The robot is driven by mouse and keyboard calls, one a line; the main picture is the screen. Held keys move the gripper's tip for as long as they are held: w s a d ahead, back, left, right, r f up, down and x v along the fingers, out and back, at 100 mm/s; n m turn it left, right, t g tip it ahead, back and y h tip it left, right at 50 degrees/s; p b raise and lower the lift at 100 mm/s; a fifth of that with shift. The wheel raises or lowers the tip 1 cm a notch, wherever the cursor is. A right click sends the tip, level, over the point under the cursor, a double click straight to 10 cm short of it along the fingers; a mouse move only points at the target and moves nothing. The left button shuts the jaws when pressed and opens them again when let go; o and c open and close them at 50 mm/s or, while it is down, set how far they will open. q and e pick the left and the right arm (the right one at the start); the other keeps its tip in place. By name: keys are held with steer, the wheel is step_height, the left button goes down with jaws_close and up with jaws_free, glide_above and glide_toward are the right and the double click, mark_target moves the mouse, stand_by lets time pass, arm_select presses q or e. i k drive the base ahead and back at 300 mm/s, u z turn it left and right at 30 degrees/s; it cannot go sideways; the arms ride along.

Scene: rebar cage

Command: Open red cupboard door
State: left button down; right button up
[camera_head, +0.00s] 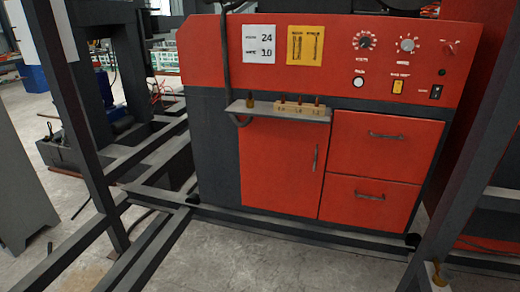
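The red cupboard door (275,168) is at the lower left of the front of a red and dark grey machine. It looks shut and flush with the front. Its thin upright handle (315,158) is near the door's right edge. A small shelf hides the door's top edge. Neither of my grippers is in view, so I cannot see how they stand relative to the door.
The shelf (260,110) holds a small block with pegs. Red drawers (386,145) are right of the door. A dark steel frame (290,230) runs low along the machine, with posts (70,100) at both sides. The floor (270,265) in front is clear.

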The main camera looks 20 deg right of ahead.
mark_target(282, 162)
steer(key=u, duration=0.1)
steer(key=i, duration=1.15)
steer(key=z, duration=0.4)
